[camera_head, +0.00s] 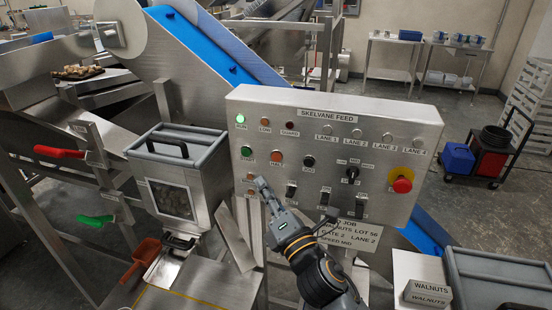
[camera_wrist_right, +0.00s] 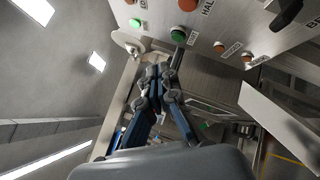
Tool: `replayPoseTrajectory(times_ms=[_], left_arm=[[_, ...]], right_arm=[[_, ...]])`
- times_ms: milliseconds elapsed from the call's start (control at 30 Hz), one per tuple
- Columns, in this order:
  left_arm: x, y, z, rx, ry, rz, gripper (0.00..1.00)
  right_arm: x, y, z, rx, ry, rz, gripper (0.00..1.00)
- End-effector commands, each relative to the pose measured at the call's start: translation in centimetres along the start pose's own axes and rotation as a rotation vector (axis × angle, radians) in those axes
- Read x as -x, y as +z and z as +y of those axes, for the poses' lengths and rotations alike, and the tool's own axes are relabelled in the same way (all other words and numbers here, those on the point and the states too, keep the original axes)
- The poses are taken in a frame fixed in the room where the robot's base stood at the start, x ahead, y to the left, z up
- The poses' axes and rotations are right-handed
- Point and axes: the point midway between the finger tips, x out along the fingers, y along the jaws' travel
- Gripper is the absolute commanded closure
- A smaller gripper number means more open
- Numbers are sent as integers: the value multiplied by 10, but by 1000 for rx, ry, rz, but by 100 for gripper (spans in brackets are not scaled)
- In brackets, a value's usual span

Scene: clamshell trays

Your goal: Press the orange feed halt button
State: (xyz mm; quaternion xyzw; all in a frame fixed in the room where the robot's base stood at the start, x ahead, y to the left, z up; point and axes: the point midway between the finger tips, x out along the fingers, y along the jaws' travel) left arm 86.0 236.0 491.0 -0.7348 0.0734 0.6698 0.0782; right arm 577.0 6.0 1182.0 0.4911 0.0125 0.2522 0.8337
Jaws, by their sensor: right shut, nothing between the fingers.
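The orange halt button (camera_head: 276,157) sits on the grey Skelvane Feed panel (camera_head: 225,120), between the green start button (camera_head: 247,151) and the black jog knob (camera_head: 308,161). My right gripper (camera_head: 262,184) is shut and empty, below and slightly left of the halt button in the head view, apart from it. In the right wrist view the halt button (camera_wrist_right: 187,5) is cut by the top edge, with its label beside it. The green button (camera_wrist_right: 179,35) is nearer to the shut fingertips (camera_wrist_right: 160,72). My left gripper is not in view.
More small orange buttons (camera_head: 252,177) lie just below the start button, close to my right fingertips. A red emergency knob (camera_head: 402,185) on a yellow base is at the panel's right. A grey hopper (camera_head: 185,185) stands left of the panel. A job card (camera_head: 350,238) hangs under it.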

Motion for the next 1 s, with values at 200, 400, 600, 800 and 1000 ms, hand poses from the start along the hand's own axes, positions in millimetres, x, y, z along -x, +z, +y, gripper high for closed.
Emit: replayPoseTrajectory(times_ms=[200, 400, 600, 800, 1000], left_arm=[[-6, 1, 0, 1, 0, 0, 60], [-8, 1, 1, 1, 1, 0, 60], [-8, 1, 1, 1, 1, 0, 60], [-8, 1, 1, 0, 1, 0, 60], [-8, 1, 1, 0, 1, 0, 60]], right_arm=[[-23, 17, -17, 1, 0, -2, 100], [-40, 29, -29, 1, 0, -1, 100], [-48, 35, -35, -1, 1, -1, 100], [-49, 37, -36, -2, 0, -1, 100], [-49, 36, -36, -2, 0, -1, 100]])
